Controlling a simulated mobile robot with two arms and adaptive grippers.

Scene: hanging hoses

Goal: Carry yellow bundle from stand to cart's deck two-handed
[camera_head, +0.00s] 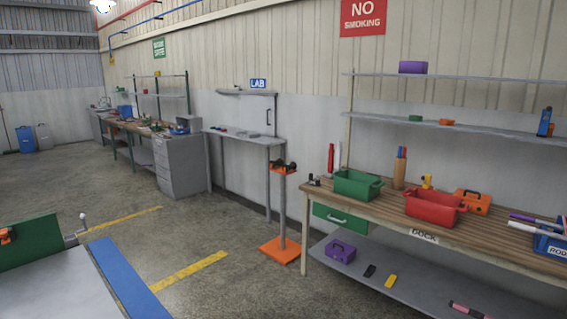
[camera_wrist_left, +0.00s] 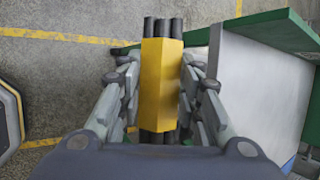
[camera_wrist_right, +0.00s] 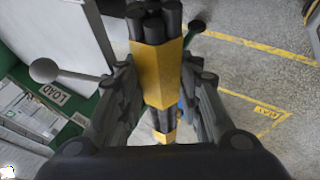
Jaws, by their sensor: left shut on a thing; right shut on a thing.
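The yellow bundle of dark rods with yellow bands shows in the left wrist view (camera_wrist_left: 161,75) and in the right wrist view (camera_wrist_right: 157,72). My left gripper (camera_wrist_left: 161,82) is shut on one yellow band, and my right gripper (camera_wrist_right: 158,85) is shut on another. Neither gripper nor the bundle shows in the head view. The stand (camera_head: 283,215), with an orange base and top and dark holders, is at mid-floor with no bundle on it. The cart's pale deck (camera_head: 60,292) is at lower left, and it also shows right of the bundle in the left wrist view (camera_wrist_left: 262,85).
The cart has a green end panel (camera_head: 32,243) and a blue edge (camera_head: 125,280). A workbench (camera_head: 390,215) with bins stands at the right. A LOAD label (camera_wrist_right: 54,94) is left of the right gripper.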

